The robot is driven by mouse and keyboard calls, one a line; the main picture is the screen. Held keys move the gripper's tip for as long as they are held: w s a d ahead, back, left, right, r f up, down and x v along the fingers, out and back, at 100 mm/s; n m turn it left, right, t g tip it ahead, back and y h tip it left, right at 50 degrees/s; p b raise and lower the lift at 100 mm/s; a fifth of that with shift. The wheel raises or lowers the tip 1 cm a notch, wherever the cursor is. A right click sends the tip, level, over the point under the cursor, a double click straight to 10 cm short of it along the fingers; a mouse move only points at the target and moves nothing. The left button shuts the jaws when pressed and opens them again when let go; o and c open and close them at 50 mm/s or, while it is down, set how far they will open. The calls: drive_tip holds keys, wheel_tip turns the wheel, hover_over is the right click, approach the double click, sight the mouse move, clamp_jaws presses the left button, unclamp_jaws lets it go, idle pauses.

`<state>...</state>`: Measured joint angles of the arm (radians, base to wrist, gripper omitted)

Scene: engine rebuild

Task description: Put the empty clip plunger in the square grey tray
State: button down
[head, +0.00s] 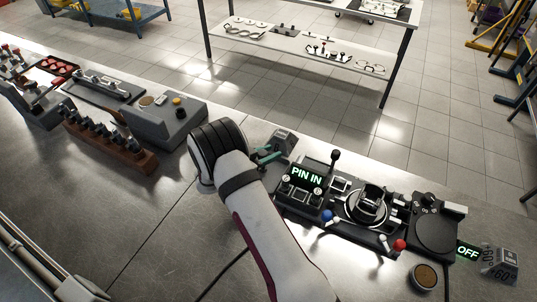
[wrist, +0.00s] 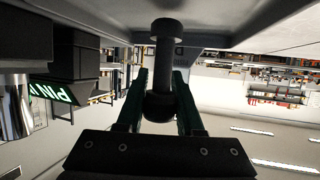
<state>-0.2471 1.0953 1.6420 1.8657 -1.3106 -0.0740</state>
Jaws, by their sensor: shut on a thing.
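My gripper (head: 268,154) is at the left end of the black engine fixture, with a green finger showing past my arm. In the wrist view its two green fingers (wrist: 160,98) are shut on a dark plunger (wrist: 166,55), which has a round head, a thin stem and a thicker lower part between the fingers. The plunger's head is close to a grey surface (wrist: 230,22); I cannot tell if they touch. A small grey angular holder (head: 284,142) is right beside the gripper in the head view. I cannot tell for sure which item is the square grey tray.
The fixture has a lit "PIN IN" sign (head: 307,176), a round central part (head: 368,204), and blue and red knobs. An "OFF" sign (head: 467,251) is at the right. A grey block (head: 165,122) and a brown rack (head: 108,138) stand left.

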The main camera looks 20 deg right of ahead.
drive_tip(key=shift+f, duration=0.25)
drive_tip(key=shift+f, duration=0.1)
drive_tip(key=c, duration=0.5)
unclamp_jaws()
drive_tip(key=shift+c, duration=0.2)
